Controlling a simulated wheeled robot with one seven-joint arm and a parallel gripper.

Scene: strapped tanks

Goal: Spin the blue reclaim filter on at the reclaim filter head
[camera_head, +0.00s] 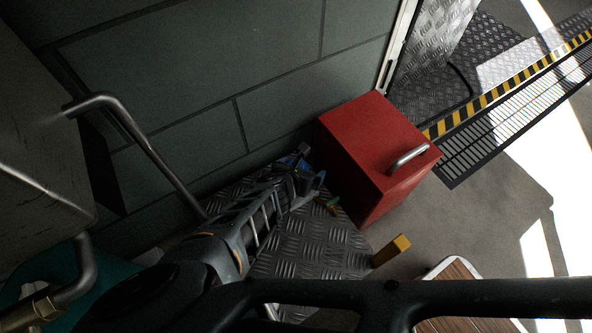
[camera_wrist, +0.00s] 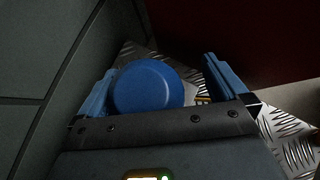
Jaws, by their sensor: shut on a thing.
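In the wrist view the blue reclaim filter (camera_wrist: 148,88) is a round blue can with its smooth end toward the camera. It sits between the two blue fingers of my gripper (camera_wrist: 159,66), which is shut on it. In the head view my gripper (camera_head: 312,178) is over the diamond-plate floor, between the dark wall and the red box. The filter is too small and dark to tell apart from the blue fingers there. I cannot make out the reclaim filter head in either view.
A red box (camera_head: 352,150) with a metal handle stands close right of my gripper. A dark panelled wall (camera_head: 190,80) runs behind. A yellow post (camera_head: 391,250) stands on the floor at right. Bent metal pipes (camera_head: 150,145) and a teal tank (camera_head: 60,266) are at left.

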